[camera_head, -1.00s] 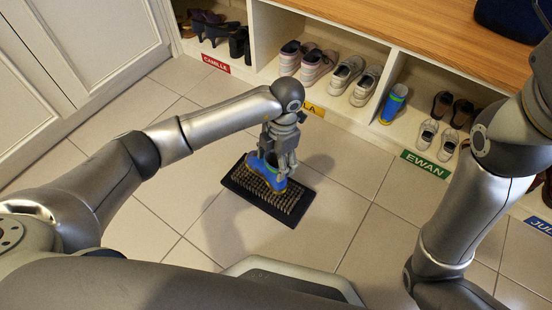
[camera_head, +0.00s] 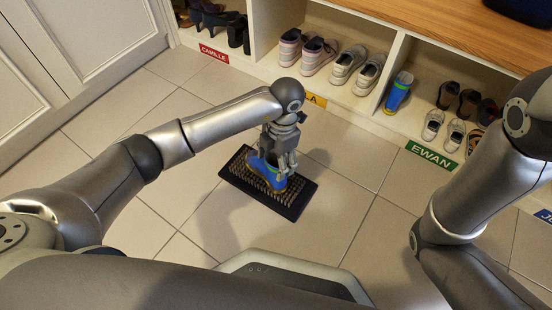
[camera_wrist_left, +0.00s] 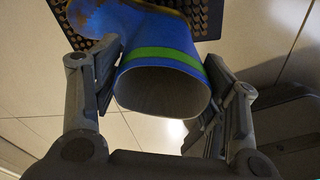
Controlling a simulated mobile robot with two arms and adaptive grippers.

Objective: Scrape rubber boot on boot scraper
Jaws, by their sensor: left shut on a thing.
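A blue rubber boot with a green band and a yellowish sole (camera_head: 268,172) is on or just over the bristles of the dark boot scraper (camera_head: 296,206). My left gripper (camera_head: 279,160) is shut on the boot's shaft from above. In the left wrist view the fingers of the left gripper (camera_wrist_left: 165,95) press on both sides of the boot (camera_wrist_left: 160,55) near its open top. The boot scraper's bristles (camera_wrist_left: 205,15) show beyond the boot, with brownish marks near its toe. Whether the sole touches the bristles is hard to tell. My right arm shows at the right, but its gripper is out of view.
Another blue boot (camera_head: 397,92) stands in the cubby by the green EWAN label (camera_head: 432,158). Several shoes fill the cubbies along the back. A white cabinet (camera_head: 85,45) is at the left. Tiled floor (camera_head: 340,215) is clear around the scraper.

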